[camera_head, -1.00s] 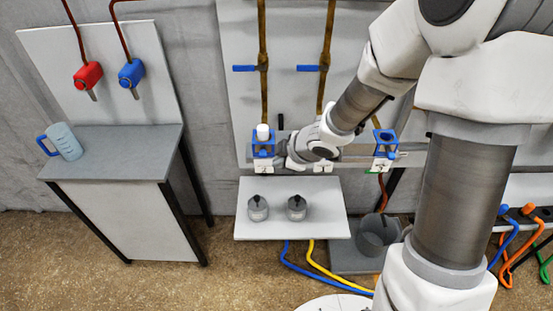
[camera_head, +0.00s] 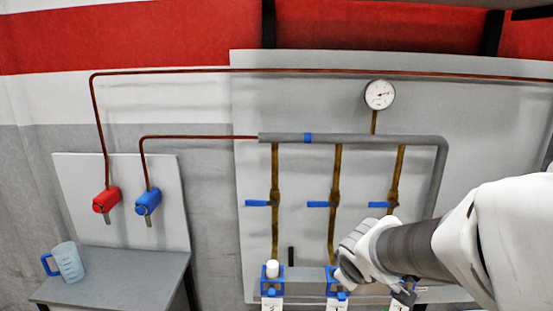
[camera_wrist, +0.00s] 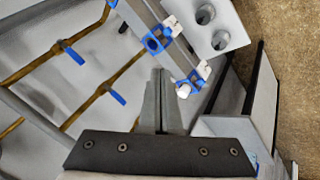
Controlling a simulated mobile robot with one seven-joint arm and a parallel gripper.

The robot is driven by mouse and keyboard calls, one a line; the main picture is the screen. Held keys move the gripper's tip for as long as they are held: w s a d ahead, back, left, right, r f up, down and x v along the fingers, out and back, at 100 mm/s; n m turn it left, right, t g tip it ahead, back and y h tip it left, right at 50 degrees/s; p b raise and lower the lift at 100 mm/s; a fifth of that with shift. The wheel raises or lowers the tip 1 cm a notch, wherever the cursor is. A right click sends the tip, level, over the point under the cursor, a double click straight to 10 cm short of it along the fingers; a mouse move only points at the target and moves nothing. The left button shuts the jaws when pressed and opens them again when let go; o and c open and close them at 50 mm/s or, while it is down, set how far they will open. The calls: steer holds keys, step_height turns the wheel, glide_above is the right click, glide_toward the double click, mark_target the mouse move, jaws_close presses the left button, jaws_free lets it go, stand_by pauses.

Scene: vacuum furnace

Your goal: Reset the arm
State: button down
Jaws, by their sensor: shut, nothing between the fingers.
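My gripper (camera_wrist: 160,100) shows in the wrist view with its two grey fingers together and nothing between them. In the head view my arm reaches in from the right and its white wrist end is in front of the pipe board, beside the middle blue holder (camera_head: 332,284); the fingers cannot be made out there. In the wrist view the fingertips appear just below the blue holders (camera_wrist: 154,43), apart from them as far as I can tell.
A white-capped piece (camera_head: 272,269) stands in the left blue holder. The pipe board (camera_head: 480,120) carries blue-handled valves (camera_head: 257,203) and a gauge (camera_head: 380,95). A blue-handled jug (camera_head: 68,262) stands on the side table (camera_head: 130,275). The wrist view shows a shelf (camera_wrist: 232,22) with two round containers.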

steer(key=s+r+m+g+y, duration=0.1)
steer(key=s+r+m, duration=0.2)
steer(key=s, duration=0.5)
steer(key=s+a+r+m, duration=0.1)
steer(key=s+r+m, duration=0.3)
steer(key=s, duration=0.5)
steer(key=shift+s+m+g+y, duration=0.3)
steer(key=shift+m+g+y, duration=0.1)
steer(key=shift+m, duration=0.2)
steer(key=shift+a, duration=0.1)
